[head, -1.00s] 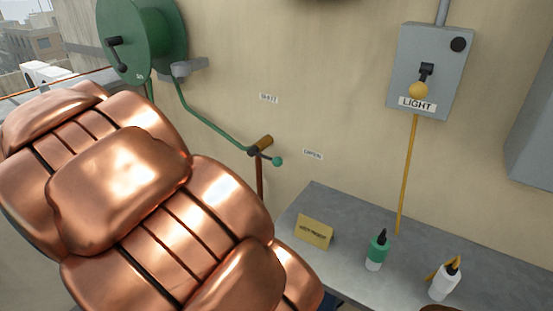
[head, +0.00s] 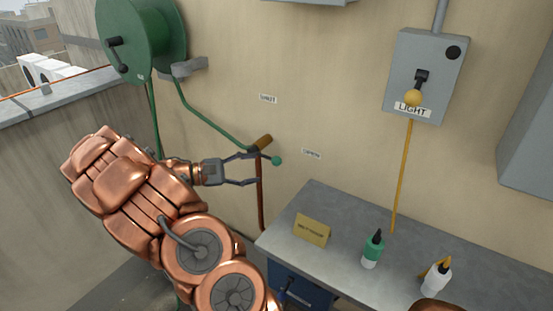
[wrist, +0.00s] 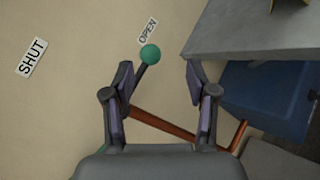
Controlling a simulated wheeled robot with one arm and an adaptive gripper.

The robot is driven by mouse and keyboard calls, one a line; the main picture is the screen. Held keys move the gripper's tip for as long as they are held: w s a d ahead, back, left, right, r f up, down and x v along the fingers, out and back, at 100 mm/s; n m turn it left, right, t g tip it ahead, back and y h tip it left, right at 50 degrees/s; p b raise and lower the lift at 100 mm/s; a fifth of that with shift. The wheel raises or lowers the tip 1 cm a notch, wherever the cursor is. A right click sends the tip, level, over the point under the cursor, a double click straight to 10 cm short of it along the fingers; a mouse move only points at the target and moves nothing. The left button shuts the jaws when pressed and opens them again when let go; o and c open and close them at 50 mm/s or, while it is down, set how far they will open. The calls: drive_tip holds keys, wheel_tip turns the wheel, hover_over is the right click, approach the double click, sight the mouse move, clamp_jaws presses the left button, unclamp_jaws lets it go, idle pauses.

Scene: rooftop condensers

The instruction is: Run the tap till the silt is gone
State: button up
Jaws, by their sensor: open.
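The tap (head: 263,143) is a brass-coloured body on the wall, with a green hose and a copper pipe (head: 261,195) at it. Its dark lever ends in a green ball knob (head: 277,160). In the wrist view the knob (wrist: 150,54) is right by the OPEN label (wrist: 148,31), with the SHUT label (wrist: 31,57) farther left. My gripper (head: 256,168) is open beside the tap. In the wrist view its fingers (wrist: 158,80) are spread and empty, with the knob just beyond the tips, nearer the left one. No water or silt is visible.
A grey bench (head: 400,240) at the right holds a yellow card (head: 312,230), a green bottle (head: 372,250) and a white bottle (head: 437,279). Its corner and a blue drawer unit (head: 300,290) are near my gripper. A green hose reel (head: 140,40) hangs upper left, a LIGHT switch box (head: 432,60) upper right.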

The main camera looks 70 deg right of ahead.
sight(272, 159)
drive_tip(key=shift+n+h, duration=0.3)
drive_tip(key=s+d, duration=0.1)
drive_tip(key=d, duration=0.1)
drive_tip(key=s+d+p, duration=0.1)
drive_tip(key=d, duration=0.1)
drive_tip(key=s+d+p, duration=0.1)
drive_tip(key=s+d, duration=0.1)
drive_tip(key=shift+s+f, duration=0.1)
drive_tip(key=shift+f, duration=0.1)
drive_tip(key=shift+s+d+f, duration=0.15)
drive_tip(key=shift+s+d, duration=0.25)
drive_tip(key=shift+s, duration=0.15)
drive_tip(key=shift+s+f, duration=0.1)
clamp_jaws()
